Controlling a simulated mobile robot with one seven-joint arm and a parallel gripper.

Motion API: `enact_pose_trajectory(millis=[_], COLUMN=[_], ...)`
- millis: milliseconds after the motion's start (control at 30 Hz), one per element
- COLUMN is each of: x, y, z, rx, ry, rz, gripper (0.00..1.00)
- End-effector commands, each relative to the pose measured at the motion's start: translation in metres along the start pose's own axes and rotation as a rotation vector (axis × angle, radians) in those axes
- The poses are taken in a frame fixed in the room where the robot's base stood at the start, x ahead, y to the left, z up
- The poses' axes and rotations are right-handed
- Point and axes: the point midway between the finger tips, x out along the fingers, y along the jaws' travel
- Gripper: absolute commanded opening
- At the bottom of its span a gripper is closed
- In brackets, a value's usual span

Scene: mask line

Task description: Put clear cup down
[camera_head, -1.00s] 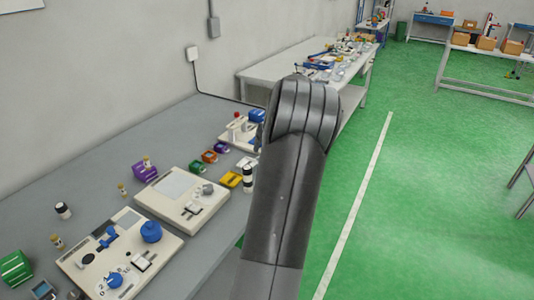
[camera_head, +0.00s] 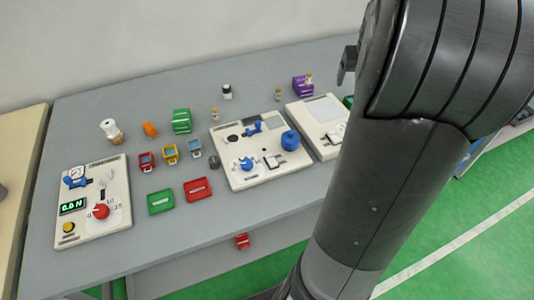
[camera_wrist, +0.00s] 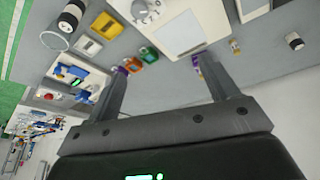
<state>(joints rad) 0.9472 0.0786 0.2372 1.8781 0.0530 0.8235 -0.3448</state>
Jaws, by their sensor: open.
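A clear round cup (camera_wrist: 54,41) shows in the wrist view at the upper left, its rim seen as a pale ring. It appears to be on the grey table beside a black-and-white bottle (camera_wrist: 70,17); I cannot tell whether they touch. My gripper (camera_wrist: 160,65) is open with nothing between its fingers, and the cup lies outside them, to the left. In the head view my arm covers the right side, and I cannot make out the cup there.
In the head view the grey table (camera_head: 100,272) holds a panel with a red knob (camera_head: 100,211), a panel with blue parts (camera_head: 290,141), a red tray (camera_head: 198,190), a green tray (camera_head: 160,201) and a purple bin (camera_head: 301,87). Bare table lies along the front edge.

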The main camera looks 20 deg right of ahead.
Motion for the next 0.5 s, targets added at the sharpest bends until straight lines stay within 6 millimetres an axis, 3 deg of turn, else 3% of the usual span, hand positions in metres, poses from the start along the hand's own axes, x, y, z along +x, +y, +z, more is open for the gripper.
enact_pose_trajectory(millis=[33, 200, 300, 500], x=[-0.015, -0.054, -0.074, -0.106], y=[-0.031, -0.109, -0.147, -0.203], z=[0.007, 0.043, 0.072, 0.139], rx=[-0.035, -0.116, -0.159, -0.236], ry=[0.009, 0.033, 0.05, 0.09], rz=[0.0, -0.012, -0.027, -0.078], gripper=[0.8, 0.8, 0.8, 0.8])
